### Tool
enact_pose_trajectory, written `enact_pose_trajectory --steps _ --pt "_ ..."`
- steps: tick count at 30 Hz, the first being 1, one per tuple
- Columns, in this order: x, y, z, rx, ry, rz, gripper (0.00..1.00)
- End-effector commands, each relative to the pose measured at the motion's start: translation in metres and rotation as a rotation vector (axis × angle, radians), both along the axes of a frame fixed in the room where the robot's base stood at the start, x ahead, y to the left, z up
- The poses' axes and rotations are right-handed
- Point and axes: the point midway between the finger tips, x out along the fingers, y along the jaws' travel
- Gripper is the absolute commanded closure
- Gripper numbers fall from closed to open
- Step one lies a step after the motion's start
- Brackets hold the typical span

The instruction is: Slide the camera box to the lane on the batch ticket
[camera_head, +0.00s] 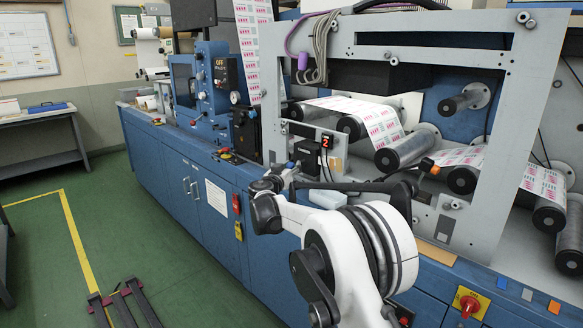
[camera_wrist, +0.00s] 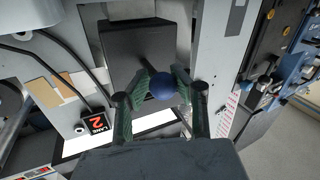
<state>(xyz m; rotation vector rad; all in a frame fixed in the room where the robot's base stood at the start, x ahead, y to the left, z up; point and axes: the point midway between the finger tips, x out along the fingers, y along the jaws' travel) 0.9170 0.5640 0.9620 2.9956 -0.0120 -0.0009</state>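The camera box (camera_head: 307,153) is a small black box on the grey machine frame, left of the printed rollers. In the wrist view the dark box (camera_wrist: 135,48) fills the upper middle, with a short rod ending in a blue ball knob (camera_wrist: 162,87). A lane display (camera_wrist: 97,122) beside it shows a red 2; it also shows in the head view (camera_head: 326,142). My gripper (camera_wrist: 162,80) has its two green-padded fingers on either side of the knob, seemingly closed against it. In the head view my gripper (camera_head: 288,172) is small and partly hidden by my wrist. I cannot make out a batch ticket's text.
Printed web rollers (camera_head: 400,150) lie right of the box inside the grey frame (camera_head: 480,215). Cables (camera_head: 320,45) hang above the box. A white sheet (camera_head: 216,197) is on the blue cabinet door. The red stop button (camera_head: 468,304) is at lower right.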

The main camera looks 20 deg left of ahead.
Motion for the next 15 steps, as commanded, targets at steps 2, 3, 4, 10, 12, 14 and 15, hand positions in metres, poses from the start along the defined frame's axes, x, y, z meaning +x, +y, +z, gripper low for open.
enact_pose_trajectory --steps 2,3,4,10,12,14,15 --pt "0.000 0.001 0.000 0.000 0.000 0.002 1.00" --pt "0.000 0.001 0.000 0.000 0.000 0.002 1.00" --pt "-0.001 0.001 0.000 0.000 0.000 0.003 1.00" --pt "0.000 0.001 0.000 0.000 -0.001 0.003 1.00" --pt "0.005 0.000 0.000 0.000 -0.001 0.003 1.00" --pt "0.012 -0.003 0.000 0.000 -0.001 0.003 1.00" --pt "0.018 -0.006 0.000 0.000 -0.001 0.002 1.00"
